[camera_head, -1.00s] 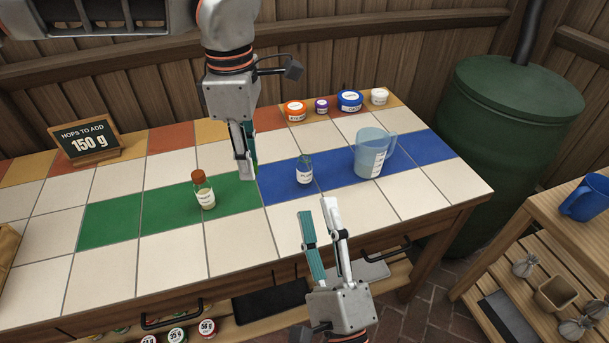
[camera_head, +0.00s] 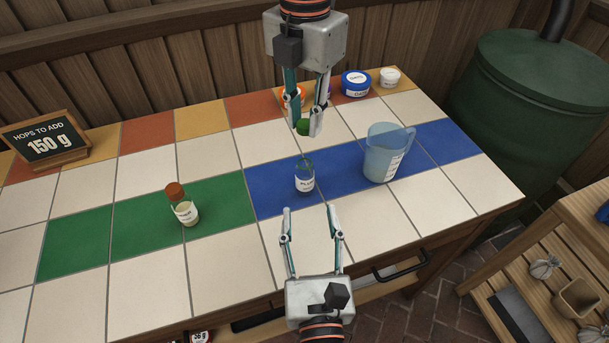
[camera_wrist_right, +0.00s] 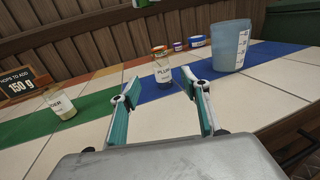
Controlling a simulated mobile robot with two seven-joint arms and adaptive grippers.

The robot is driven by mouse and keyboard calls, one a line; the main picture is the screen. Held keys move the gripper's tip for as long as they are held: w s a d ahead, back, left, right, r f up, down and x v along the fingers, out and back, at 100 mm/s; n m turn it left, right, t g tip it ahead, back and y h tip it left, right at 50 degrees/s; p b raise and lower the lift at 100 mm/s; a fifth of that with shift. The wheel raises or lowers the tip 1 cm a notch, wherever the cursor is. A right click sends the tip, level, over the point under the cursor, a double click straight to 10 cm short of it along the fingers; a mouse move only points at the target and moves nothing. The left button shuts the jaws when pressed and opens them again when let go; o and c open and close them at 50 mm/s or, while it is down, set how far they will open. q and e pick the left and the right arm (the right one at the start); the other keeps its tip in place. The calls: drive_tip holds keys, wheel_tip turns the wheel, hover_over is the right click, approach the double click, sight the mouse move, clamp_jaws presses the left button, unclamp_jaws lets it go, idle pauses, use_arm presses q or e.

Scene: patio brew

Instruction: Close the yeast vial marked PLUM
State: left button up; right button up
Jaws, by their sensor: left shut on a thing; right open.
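The clear yeast vial marked PLUM (camera_head: 304,180) stands upright and uncapped on the blue tiles; it also shows in the right wrist view (camera_wrist_right: 163,75). My left gripper (camera_head: 304,128) is shut on a small green cap (camera_head: 303,127), held above and behind the vial, apart from it. My right gripper (camera_head: 311,222) is open and empty on the near side of the vial, its fingers pointing toward it. In the right wrist view the vial shows beyond and between the open fingertips (camera_wrist_right: 157,88).
A vial with an orange-brown cap (camera_head: 182,206) stands on the green tiles to the left. A blue measuring jug (camera_head: 382,155) stands close on the right. Several small jars, including a blue one (camera_head: 356,84), line the back edge. A hops sign (camera_head: 45,142) stands at left.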

sight(305, 178)
drive_tip(key=w, duration=1.2)
drive_tip(key=shift+a, duration=0.15)
clamp_jaws()
